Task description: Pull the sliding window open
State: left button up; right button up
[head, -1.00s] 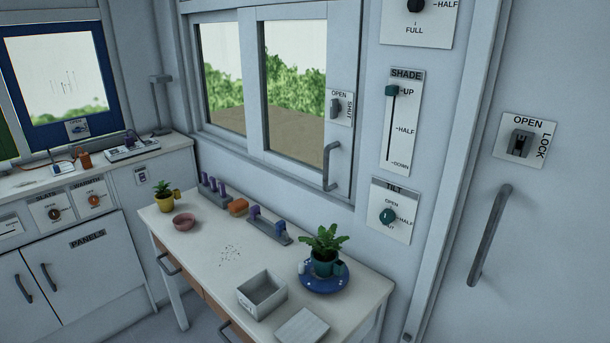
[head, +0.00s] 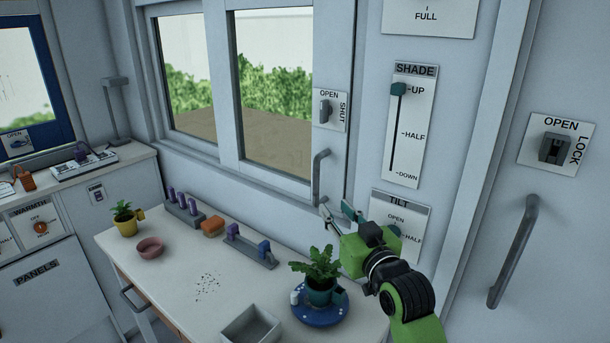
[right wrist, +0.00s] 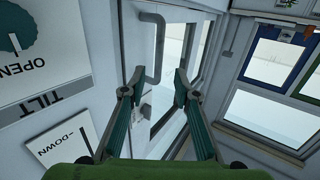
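The sliding window (head: 227,110) is in the back wall above the table, with two panes and greenery outside. Its grey bar handle (head: 318,178) stands upright at the right edge of the right pane. A small catch (head: 325,111) on an OPEN/SHUT plate sits above the handle. My right gripper (head: 336,210) is open and empty just below and to the right of the handle. In the right wrist view the handle (right wrist: 157,50) shows ahead, between and beyond the spread fingers, with no clear contact. My left gripper is not in view.
The table holds a plant on a blue saucer (head: 320,317), a grey box (head: 252,326), a pink bowl (head: 150,247) and a yellow pot (head: 125,226). The SHADE slider (head: 398,90) and TILT plate (head: 402,205) are beside the window. A door handle (head: 513,250) is at right.

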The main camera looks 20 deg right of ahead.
aim_at(317, 182)
jog(key=w, duration=0.3)
jog(key=w+r+p, duration=0.1)
jog(key=w, duration=0.2)
jog(key=shift+w+a+r, duration=0.15)
jog(key=shift+w+a, duration=0.05)
jog(key=shift+w, duration=0.1)
jog(key=w, duration=0.5)
jog(key=shift+w+a+p, duration=0.2)
jog(key=shift+w+p, duration=0.1)
jog(key=shift+w, duration=0.65)
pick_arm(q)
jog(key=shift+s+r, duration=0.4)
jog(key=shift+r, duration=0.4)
pick_arm(e)
grip_shut()
